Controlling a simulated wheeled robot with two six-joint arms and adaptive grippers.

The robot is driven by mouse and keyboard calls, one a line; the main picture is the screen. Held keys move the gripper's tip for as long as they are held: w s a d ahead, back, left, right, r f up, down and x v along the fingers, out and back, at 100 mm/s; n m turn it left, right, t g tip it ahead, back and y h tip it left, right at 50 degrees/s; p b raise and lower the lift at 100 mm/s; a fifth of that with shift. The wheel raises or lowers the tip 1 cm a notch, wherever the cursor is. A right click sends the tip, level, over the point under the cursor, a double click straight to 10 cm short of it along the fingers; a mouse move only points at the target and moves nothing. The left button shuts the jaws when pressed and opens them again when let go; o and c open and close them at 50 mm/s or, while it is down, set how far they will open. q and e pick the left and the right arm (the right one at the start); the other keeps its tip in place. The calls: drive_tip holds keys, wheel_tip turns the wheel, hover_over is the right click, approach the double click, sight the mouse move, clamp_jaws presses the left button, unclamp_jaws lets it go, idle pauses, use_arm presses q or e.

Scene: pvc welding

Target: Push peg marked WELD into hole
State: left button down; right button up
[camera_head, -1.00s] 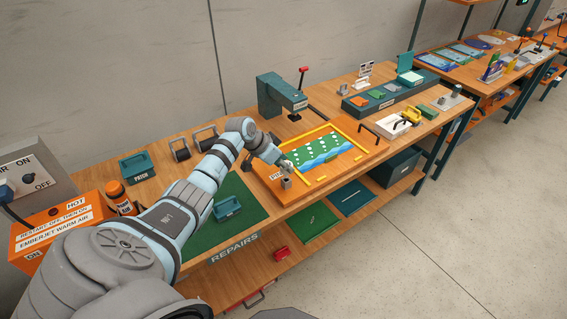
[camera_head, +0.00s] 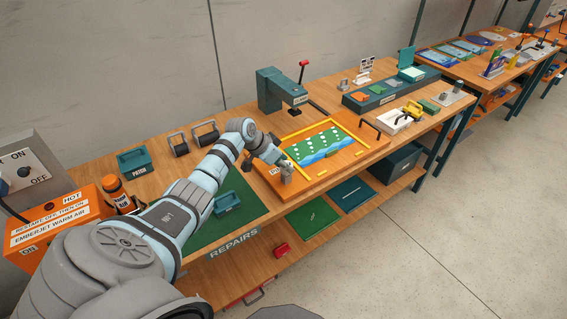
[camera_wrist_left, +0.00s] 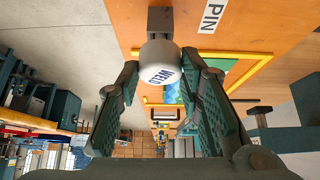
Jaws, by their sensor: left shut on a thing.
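The peg marked WELD (camera_wrist_left: 161,64) shows in the left wrist view as a pale rounded cap with dark blue lettering. My left gripper (camera_wrist_left: 160,72) is shut on it, one finger on each side. A dark grey block (camera_wrist_left: 160,20) is just beyond the cap. I cannot see whether the peg's far end is inside a hole. In the head view my left gripper (camera_head: 284,166) is at the front left corner of the orange board (camera_head: 314,185), next to the white PIN label (camera_head: 274,170). My right gripper is not in view.
A green sheet (camera_head: 323,142) with white dots lies on the board between yellow bars. A teal press (camera_head: 281,90) with a red handle stands behind. A teal tray (camera_head: 227,203) sits on the green mat (camera_head: 200,238) to the left. The orange heater box (camera_head: 62,225) is far left.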

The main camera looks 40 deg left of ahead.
use_arm(q)
drive_tip(key=shift+f+b, duration=0.45)
drive_tip(key=shift+f, duration=0.25)
drive_tip(key=c, duration=1)
unclamp_jaws()
drive_tip(key=shift+c, duration=0.2)
drive_tip(key=shift+r, duration=0.1)
drive_tip(key=v, duration=1.2)
